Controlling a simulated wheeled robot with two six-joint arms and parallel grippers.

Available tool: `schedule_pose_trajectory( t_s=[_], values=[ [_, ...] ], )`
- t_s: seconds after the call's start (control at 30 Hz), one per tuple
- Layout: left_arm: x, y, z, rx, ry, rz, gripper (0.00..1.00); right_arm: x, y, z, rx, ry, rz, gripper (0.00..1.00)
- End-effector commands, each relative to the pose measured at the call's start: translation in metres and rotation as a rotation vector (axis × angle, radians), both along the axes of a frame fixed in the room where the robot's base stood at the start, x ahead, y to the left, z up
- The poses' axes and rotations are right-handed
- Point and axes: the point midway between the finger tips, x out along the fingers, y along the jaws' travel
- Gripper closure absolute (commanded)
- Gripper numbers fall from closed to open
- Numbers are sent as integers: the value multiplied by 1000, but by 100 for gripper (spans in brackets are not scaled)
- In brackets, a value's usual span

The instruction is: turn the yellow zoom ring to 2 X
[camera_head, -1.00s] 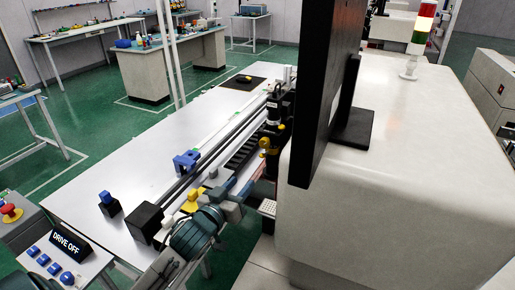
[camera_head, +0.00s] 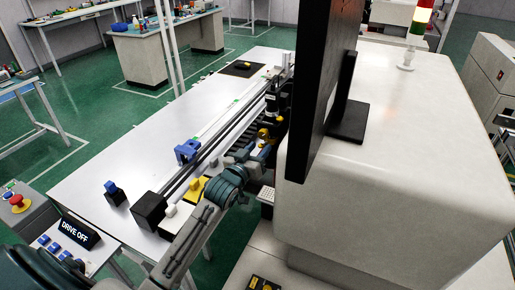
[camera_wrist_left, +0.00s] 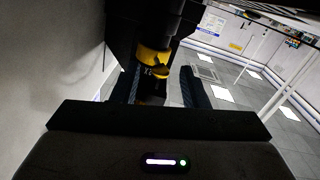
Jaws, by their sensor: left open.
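The yellow zoom ring (camera_wrist_left: 153,58) sits on a dark upright lens in the left wrist view. A yellow part (camera_head: 263,132) by the black camera column in the head view seems to be the same ring. My left gripper (camera_wrist_left: 160,87) is open, with one dark finger on each side below the ring. The gripper appears apart from the ring, though contact is hard to judge. In the head view my left gripper (camera_head: 260,152) is partly hidden beside the rail. My right gripper is not in view.
A long white table (camera_head: 130,160) carries a dark rail, a blue clamp (camera_head: 187,151) and a black block (camera_head: 149,208). A large black monitor (camera_head: 322,100) and a pale housing (camera_head: 420,150) stand close on the right. A "DRIVE OFF" panel (camera_head: 80,233) is at lower left.

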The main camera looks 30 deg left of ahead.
Motion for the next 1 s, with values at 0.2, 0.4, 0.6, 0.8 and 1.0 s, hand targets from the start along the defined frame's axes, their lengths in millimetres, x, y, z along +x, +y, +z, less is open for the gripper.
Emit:
schedule_pose_trajectory(
  t_s=[0.2, 0.4, 0.6, 0.8, 1.0],
  values=[
    [0, 0, 0, 0, 0, 0, 66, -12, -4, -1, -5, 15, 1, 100],
    [0, 0, 0, 0, 0, 0, 100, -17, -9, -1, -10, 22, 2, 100],
    [0, -2, 0, -2, 1, 15, 100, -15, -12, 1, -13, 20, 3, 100],
    [0, -8, 0, -4, 1, 91, 100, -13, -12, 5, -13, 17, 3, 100],
    [1, -16, -5, -3, -2, 191, 100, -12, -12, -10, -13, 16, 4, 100]
  ],
)
